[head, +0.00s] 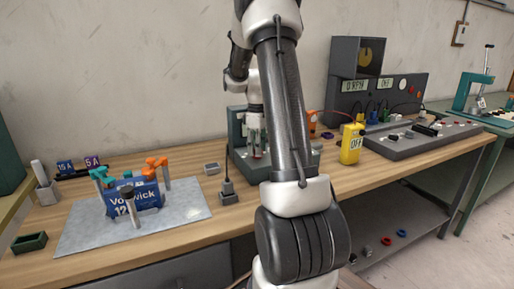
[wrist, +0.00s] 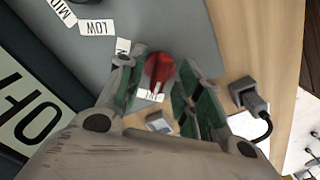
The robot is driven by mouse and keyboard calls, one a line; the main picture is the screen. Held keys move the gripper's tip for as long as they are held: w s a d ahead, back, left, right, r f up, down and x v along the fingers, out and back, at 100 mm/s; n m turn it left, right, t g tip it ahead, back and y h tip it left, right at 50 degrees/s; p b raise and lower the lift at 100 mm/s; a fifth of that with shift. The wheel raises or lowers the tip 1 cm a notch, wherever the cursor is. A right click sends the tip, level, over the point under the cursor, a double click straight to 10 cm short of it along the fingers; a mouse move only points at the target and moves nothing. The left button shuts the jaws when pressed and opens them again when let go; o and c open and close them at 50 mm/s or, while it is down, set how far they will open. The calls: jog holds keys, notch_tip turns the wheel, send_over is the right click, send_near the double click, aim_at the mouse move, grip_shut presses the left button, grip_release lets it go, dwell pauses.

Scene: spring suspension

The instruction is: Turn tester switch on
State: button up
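The tester, a grey-green box (head: 238,130), stands on the bench behind my arm, which hides much of it. In the wrist view its grey panel (wrist: 95,50) fills the upper left, with a dark-lettered display (wrist: 28,110) at the left edge. A red knob (wrist: 158,68) on the panel lies between the fingertips of my gripper (wrist: 160,82). The gripper is open around it, with green-padded fingers on both sides. The left finger is very close to the knob; I cannot tell whether it touches. In the head view my gripper (head: 257,150) is in front of the tester.
A yellow meter (head: 351,143) reading OFF stands right of my arm. A blue battery box (head: 135,198) sits on a metal sheet (head: 190,207) at left.

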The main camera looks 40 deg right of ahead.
grip_shut()
jog(key=shift+m, duration=0.5)
jog(key=m, duration=0.3)
jog(key=shift+m, duration=0.4)
jog(key=m, duration=0.4)
jog(key=shift+m, duration=0.3)
jog(key=m, duration=0.4)
jog(key=shift+m, duration=2.2)
